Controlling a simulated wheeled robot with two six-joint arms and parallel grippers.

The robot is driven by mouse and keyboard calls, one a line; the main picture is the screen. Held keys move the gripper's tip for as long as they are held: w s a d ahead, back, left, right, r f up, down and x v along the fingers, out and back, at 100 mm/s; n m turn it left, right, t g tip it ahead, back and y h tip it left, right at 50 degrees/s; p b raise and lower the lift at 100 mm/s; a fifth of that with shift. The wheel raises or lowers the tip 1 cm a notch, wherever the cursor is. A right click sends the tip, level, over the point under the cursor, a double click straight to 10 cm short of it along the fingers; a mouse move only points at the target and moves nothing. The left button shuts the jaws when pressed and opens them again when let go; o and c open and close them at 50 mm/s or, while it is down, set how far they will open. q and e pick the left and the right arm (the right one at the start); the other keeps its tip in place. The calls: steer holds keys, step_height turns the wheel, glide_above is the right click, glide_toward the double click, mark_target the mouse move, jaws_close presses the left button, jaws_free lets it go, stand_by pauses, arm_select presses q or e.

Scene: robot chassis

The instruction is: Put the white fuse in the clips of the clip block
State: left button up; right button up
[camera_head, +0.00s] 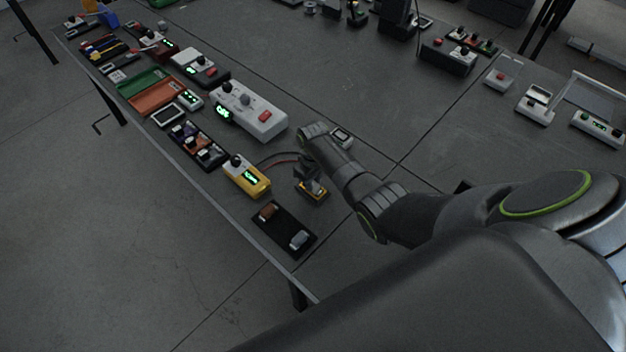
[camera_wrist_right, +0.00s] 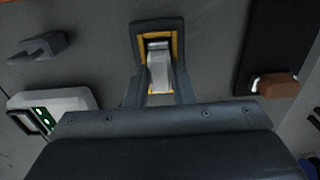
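The clip block (camera_head: 325,193) is a small dark block with a yellow border, on the table by the front edge of the workspace. In the right wrist view the clip block (camera_wrist_right: 143,35) lies straight ahead of my right gripper. The white fuse (camera_wrist_right: 160,73) looks pale grey and lies over the block, between the two fingers. My right gripper (camera_wrist_right: 160,92) appears shut on it; in the head view the gripper (camera_head: 306,174) is just above the block. Whether the fuse is seated in the clips cannot be made out. My left gripper is not in view.
A black tray (camera_head: 283,232) with a brown fuse (camera_head: 268,211) and a pale blue-grey one (camera_head: 299,239) lies nearby. A yellow meter (camera_head: 245,175) stands to the left, its leads beside my gripper. Several devices line the table behind it.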

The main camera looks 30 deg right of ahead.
steer(key=o, duration=0.5)
steer(key=shift+c, duration=0.2)
steer(key=shift+r, duration=0.15)
step_height(320, 180, up, 17)
steer(key=shift+b, duration=0.45)
